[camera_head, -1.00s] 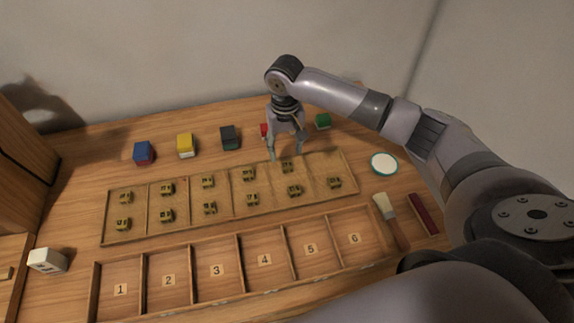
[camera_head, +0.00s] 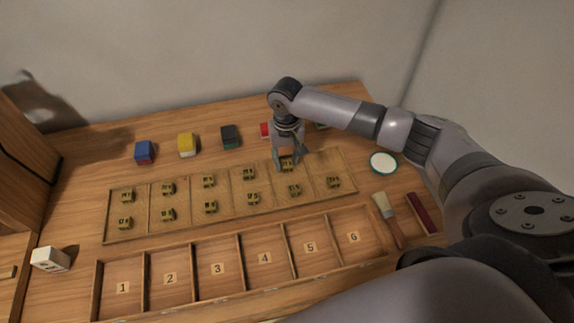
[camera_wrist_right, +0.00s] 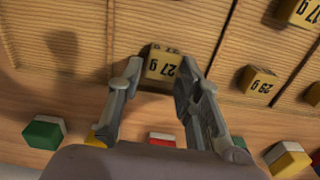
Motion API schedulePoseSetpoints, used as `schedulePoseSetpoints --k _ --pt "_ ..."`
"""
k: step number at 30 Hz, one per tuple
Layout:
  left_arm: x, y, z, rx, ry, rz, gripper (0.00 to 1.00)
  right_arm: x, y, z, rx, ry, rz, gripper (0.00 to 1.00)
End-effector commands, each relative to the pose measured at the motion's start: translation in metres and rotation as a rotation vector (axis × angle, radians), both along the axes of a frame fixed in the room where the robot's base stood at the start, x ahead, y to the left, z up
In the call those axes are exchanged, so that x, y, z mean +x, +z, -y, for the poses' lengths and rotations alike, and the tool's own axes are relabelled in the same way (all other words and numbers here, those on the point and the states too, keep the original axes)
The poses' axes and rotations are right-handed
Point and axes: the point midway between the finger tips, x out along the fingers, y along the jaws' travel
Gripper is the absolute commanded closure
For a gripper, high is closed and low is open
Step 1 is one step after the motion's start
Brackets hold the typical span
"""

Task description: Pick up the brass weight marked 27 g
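The brass weight marked 27 g (camera_wrist_right: 162,66) is a small yellowish block in the right wrist view. In the head view it is the weight (camera_head: 287,165) in the back row of the wooden tray (camera_head: 232,214), toward the right. My right gripper (camera_wrist_right: 161,74) is open, with one finger on each side of this weight; I cannot tell whether they touch it. In the head view the right gripper (camera_head: 291,162) points down at the tray and partly covers the weight. My left gripper is not in view.
Neighbouring weights marked 29 g (camera_wrist_right: 258,86) and 17 g (camera_wrist_right: 300,12) sit close by. A compartment tray numbered 1 to 6 (camera_head: 143,270) lies in front. Coloured blocks, including a yellow one (camera_head: 187,144), stand behind. A round white dish (camera_head: 383,162) and a brush (camera_head: 390,220) lie right.

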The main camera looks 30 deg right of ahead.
Motion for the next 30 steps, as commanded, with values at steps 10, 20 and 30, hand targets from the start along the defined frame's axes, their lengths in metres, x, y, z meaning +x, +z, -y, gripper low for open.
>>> schedulePoseSetpoints --k 10,20,30 --pt "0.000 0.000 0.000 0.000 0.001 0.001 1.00 0.000 0.000 0.000 0.000 0.000 0.000 0.93" --pt "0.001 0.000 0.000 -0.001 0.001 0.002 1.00 0.000 0.004 0.000 0.000 -0.001 0.001 0.93" --pt "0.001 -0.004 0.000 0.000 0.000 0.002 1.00 0.002 0.055 0.000 0.002 0.001 0.007 0.93"
